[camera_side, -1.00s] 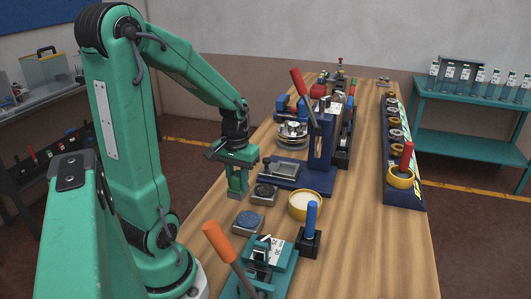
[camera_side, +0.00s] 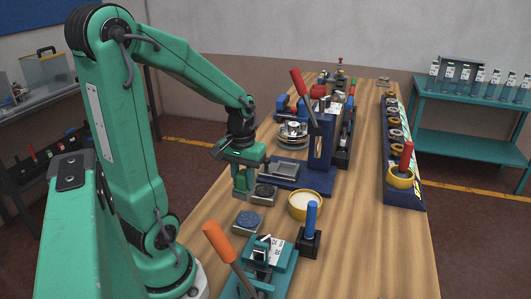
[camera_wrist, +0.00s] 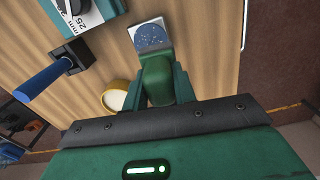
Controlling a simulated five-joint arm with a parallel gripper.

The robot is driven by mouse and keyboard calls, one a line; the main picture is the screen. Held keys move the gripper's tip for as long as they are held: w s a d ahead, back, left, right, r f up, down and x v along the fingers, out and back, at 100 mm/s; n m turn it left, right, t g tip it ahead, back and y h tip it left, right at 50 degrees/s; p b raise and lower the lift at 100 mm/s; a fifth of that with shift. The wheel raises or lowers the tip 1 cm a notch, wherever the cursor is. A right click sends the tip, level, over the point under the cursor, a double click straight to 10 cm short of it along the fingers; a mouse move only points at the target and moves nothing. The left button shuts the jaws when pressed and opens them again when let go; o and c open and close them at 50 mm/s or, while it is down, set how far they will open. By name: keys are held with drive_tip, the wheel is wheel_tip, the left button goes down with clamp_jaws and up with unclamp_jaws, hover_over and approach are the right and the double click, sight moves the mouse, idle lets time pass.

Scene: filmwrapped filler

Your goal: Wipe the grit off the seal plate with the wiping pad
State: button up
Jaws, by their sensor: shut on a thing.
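My gripper (camera_side: 241,190) points down beside the dark-topped grey block (camera_side: 264,192), on the near side of the blue press. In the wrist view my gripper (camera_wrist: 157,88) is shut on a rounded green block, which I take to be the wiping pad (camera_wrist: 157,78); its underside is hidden. The grey plate on the press's blue base, apparently the seal plate (camera_side: 285,168), lies right of and behind my gripper, apart from it. Grit on it is too small to make out. A blue-topped grey block (camera_side: 249,221) stands nearer; it also shows in the wrist view (camera_wrist: 150,36).
The blue press (camera_side: 320,140) with its red lever rises behind the plate. A yellow-rimmed bowl (camera_side: 305,205) stands right of the grey blocks. A blue-handled tool in a black stand (camera_side: 309,242) and a teal press (camera_side: 262,265) with an orange lever stand nearer. Bare wood (camera_side: 365,230) lies right.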

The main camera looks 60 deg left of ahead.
drive_tip(key=w+a, duration=1)
drive_tip(key=w, duration=0.2)
drive_tip(key=shift+w+a+r, duration=0.15)
drive_tip(key=shift+a+r, duration=0.05)
drive_tip(key=shift+r, duration=0.1)
